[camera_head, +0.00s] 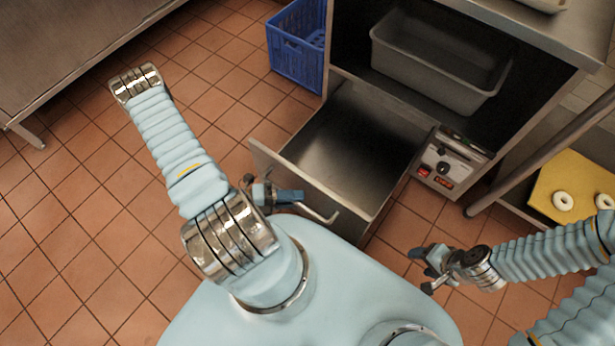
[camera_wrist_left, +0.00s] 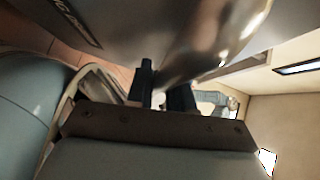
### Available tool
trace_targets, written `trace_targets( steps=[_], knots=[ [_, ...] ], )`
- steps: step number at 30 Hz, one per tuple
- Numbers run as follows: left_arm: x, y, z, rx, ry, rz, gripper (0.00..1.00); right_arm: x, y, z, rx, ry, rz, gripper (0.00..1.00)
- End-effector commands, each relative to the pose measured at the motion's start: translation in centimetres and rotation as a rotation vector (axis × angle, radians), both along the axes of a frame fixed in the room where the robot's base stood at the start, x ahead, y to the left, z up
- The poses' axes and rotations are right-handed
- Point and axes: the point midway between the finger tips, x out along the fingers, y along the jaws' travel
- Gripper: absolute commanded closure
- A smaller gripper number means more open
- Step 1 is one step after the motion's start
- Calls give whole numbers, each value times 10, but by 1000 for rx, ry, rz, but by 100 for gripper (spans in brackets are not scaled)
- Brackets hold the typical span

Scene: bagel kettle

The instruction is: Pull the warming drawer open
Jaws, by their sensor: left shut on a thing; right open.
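The warming drawer (camera_head: 345,145) is pulled well out of the steel unit in the head view, and its bare metal inside shows empty. Its bar handle (camera_head: 318,214) runs along the front panel, partly hidden by my left gripper. My left gripper (camera_head: 292,196) is at the drawer's front and shut on the handle. In the left wrist view the dark fingers (camera_wrist_left: 165,90) stand close below a shiny curved metal surface; the grip itself is hard to make out there. My right gripper (camera_head: 424,268) is open and empty, right of the drawer and apart from it.
A control box (camera_head: 447,163) with a knob and red switch is right of the drawer. A grey tub (camera_head: 435,65) sits on the shelf above. A blue crate (camera_head: 297,45) stands left of the unit. A yellow board (camera_head: 560,180) with bagels lies at right. Tiled floor is clear at left.

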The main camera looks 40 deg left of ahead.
Motion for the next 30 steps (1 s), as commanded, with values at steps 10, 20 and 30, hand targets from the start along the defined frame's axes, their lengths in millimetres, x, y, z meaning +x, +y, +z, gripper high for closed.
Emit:
trace_targets(
  steps=[10, 20, 30],
  knots=[
    [-24, 2, 0, 2, -1, 1, 100, 0, 0, 1, 0, 1, 1, 40],
    [-24, 2, 0, 3, -2, 1, 76, 0, 0, 1, 0, 0, 0, 40],
    [-24, 1, 0, 2, -1, 0, 59, 0, 0, 1, 0, 0, 0, 40]
  ],
)
